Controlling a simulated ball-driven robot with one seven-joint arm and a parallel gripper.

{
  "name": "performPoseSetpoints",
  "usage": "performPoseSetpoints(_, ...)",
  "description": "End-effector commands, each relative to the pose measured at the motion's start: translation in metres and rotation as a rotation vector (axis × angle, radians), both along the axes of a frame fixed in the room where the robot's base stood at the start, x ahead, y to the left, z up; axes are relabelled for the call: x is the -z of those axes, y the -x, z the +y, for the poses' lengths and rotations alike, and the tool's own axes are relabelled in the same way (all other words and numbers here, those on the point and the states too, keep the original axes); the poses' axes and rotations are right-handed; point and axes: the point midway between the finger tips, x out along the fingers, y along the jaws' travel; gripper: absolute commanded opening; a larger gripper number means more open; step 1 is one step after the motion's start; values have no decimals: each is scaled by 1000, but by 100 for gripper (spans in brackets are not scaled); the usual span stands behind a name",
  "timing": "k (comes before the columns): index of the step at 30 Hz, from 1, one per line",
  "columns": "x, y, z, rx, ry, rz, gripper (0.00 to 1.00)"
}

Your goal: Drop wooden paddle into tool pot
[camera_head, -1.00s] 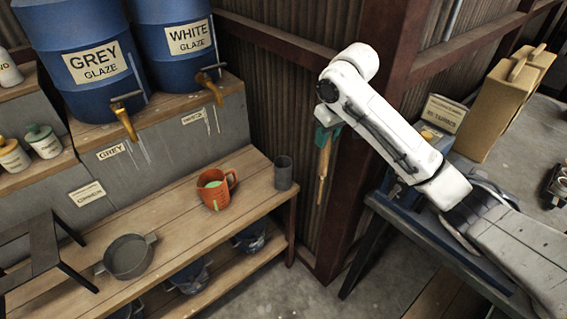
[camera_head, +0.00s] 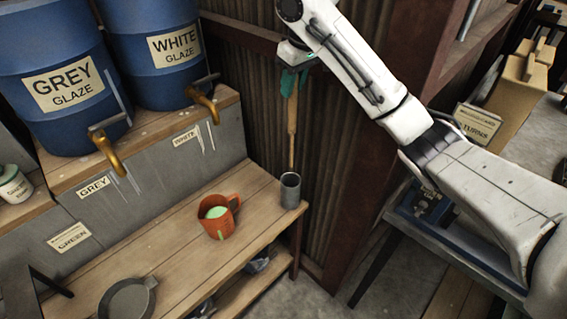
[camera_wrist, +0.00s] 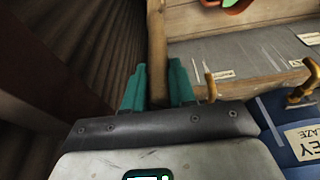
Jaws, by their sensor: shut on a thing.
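The wooden paddle (camera_head: 292,122) hangs upright in my gripper (camera_head: 293,80), whose green fingers are shut on its upper part. In the wrist view the paddle (camera_wrist: 156,45) runs up between the green fingers of my gripper (camera_wrist: 157,85). The tool pot (camera_head: 290,191) is a grey cylinder at the right end of the wooden bench. The paddle's lower end shows just above or behind the pot's rim; I cannot tell whether it is inside. The pot does not show clearly in the wrist view.
An orange mug (camera_head: 219,217) with green contents stands left of the pot on the bench (camera_head: 180,240). A grey pan (camera_head: 128,300) lies at the front left. Blue glaze barrels (camera_head: 62,95) with taps stand behind. A corrugated wall (camera_head: 262,110) is close behind the paddle.

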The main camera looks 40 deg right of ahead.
Motion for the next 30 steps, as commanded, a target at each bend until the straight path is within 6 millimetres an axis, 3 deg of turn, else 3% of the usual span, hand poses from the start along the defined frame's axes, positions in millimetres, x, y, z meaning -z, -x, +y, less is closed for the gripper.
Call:
performPoseSetpoints(11, 95, 0, 3, 0, -5, 4, 0)
performPoseSetpoints(15, 116, 1, 1, 1, -2, 4, 0)
performPoseSetpoints(23, 136, 1, 0, 1, 0, 3, 0)
performPoseSetpoints(30, 169, 1, 0, 1, 0, 3, 0)
